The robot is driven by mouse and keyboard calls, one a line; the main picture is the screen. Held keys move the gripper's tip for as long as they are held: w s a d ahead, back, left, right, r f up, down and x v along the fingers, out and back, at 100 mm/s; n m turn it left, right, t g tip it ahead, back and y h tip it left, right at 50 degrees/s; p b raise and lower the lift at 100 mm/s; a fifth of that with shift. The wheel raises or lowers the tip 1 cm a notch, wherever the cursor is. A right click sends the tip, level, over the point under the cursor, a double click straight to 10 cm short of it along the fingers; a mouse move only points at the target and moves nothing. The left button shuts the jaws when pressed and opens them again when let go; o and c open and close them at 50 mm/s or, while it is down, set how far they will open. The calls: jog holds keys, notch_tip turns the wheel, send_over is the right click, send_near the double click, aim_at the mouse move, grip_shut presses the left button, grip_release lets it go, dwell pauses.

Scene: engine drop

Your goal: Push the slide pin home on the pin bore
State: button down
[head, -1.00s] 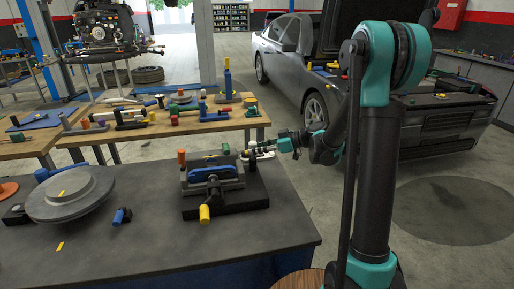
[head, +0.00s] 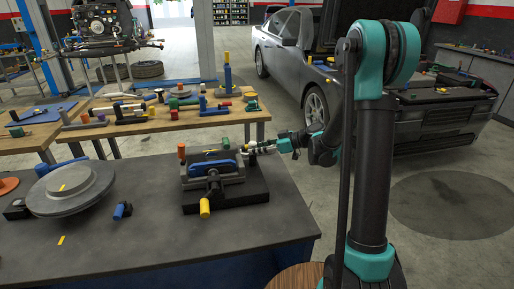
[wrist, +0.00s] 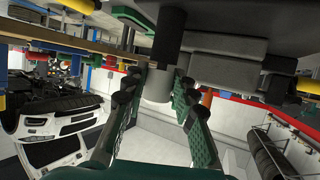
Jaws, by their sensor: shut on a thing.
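The fixture with the pin bore (head: 215,172) stands on a black base on the dark workbench, with a blue bar across its front. My gripper (head: 256,149) is at the fixture's upper right side. In the wrist view my gripper's two fingers (wrist: 157,94) are on either side of a pale grey cylinder (wrist: 157,86), which I take to be the slide pin. A dark, thicker cylinder (wrist: 171,35) continues from it, beside the grey block (wrist: 222,45). The bore's mouth is hidden, and I cannot tell how deep the pin sits.
A yellow handle (head: 205,208) sticks out in front of the fixture. A grey disc (head: 70,188) and a small blue-ended part (head: 122,211) lie to the left. A wooden bench (head: 190,127) with several tools stands behind.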

jog(key=shift+f, duration=0.15)
jog(key=c, duration=1.1)
grip_release()
jog(key=shift+c, duration=0.2)
jog(key=v, duration=1.2)
jog(key=shift+f, duration=0.1)
